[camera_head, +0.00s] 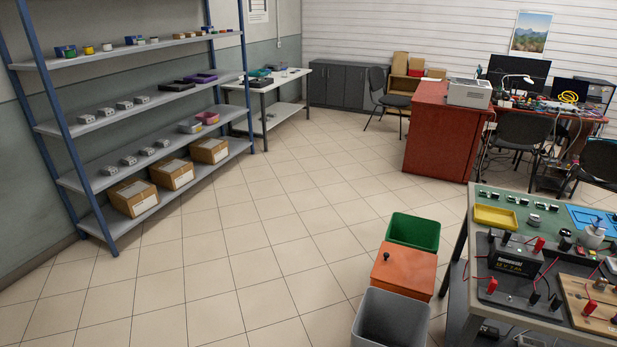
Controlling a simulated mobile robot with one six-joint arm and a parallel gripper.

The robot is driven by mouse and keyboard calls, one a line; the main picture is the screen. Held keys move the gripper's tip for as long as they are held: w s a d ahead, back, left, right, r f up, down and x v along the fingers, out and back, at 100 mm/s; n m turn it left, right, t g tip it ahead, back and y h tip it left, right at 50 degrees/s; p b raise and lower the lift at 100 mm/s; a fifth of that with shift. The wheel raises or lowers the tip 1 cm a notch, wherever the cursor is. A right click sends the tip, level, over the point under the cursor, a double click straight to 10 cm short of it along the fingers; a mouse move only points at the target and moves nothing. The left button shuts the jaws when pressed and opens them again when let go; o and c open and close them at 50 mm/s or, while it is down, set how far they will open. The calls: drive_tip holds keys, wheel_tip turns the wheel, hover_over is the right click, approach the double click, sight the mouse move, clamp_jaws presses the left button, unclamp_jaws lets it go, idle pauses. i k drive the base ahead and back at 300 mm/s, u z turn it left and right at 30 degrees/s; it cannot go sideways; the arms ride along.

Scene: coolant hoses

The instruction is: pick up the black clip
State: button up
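Several small black clip-like pieces show on the workbench (465,262) at the right. One black clip (535,298) stands on the dark board in front of the black battery (515,262). Another black clip (556,302) is just right of it. More dark pieces (505,238) are behind the battery. Red clips stand near them, one at the front left (492,285) and one behind the battery (539,244). I cannot tell which black piece is the task's clip. My gripper is not in view.
A green bin (413,231), an orange lidded bin (404,270) and a grey bin (391,320) stand left of the workbench. A yellow tray (495,216) is on the bench. Shelves (150,115) line the left wall. The tiled floor between is clear.

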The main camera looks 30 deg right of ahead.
sight(536, 295)
drive_tip(key=u, duration=0.95)
drive_tip(key=k, duration=0.15)
drive_tip(key=z, duration=3.35)
drive_tip(key=k, duration=0.15)
drive_tip(key=z, duration=0.95)
drive_tip(key=i, duration=0.4)
drive_tip(key=z, duration=0.15)
